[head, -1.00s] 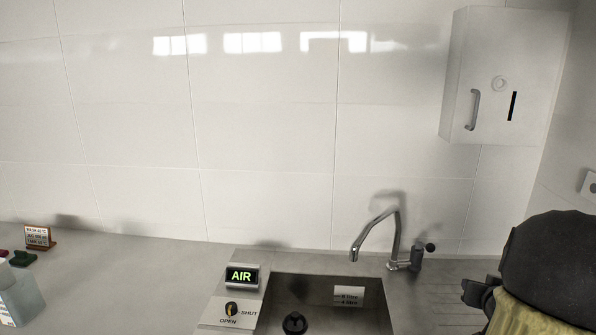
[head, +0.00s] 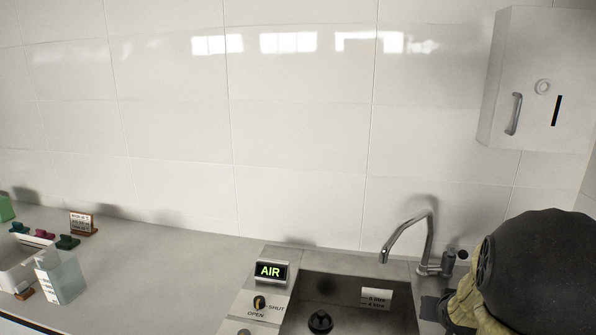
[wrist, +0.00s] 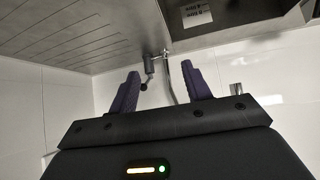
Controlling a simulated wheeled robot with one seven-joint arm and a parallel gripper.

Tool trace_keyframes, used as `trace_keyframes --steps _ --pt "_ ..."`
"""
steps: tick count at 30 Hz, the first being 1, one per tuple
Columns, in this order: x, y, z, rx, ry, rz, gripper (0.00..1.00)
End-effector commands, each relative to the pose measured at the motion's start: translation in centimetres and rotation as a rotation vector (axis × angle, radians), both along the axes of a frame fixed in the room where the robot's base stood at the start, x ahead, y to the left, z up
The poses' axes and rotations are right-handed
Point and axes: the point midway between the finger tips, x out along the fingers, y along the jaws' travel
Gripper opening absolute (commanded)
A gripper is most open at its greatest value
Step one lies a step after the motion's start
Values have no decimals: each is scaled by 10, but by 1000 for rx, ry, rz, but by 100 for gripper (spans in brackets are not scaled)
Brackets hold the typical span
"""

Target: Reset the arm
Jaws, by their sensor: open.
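My gripper (wrist: 161,80) shows in the wrist view with its two purple fingers apart and nothing held between them. Behind the fingers are the chrome tap and the white tiled wall, upside down in this view. In the head view, a black rounded part and a tan part of my arm (head: 540,268) fill the lower right. They stand in front of the counter to the right of the sink; the fingers cannot be made out there.
The sink (head: 345,290) with its tap (head: 428,243) lies left of my arm. A lit AIR sign (head: 270,271) and a knob (head: 259,302) are left of it. A clear container (head: 62,277) stands far left; mid-left counter is bare.

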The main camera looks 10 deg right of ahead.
Motion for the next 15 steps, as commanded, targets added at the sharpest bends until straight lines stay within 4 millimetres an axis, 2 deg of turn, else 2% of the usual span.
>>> trace_keyframes --steps 1,8,12,15 --pt "2 25 -4 10 38 36 48" --pt "-16 125 -26 66 240 185 48" --pt "-40 185 -37 101 366 295 48" --pt "-63 223 -43 125 454 376 48"
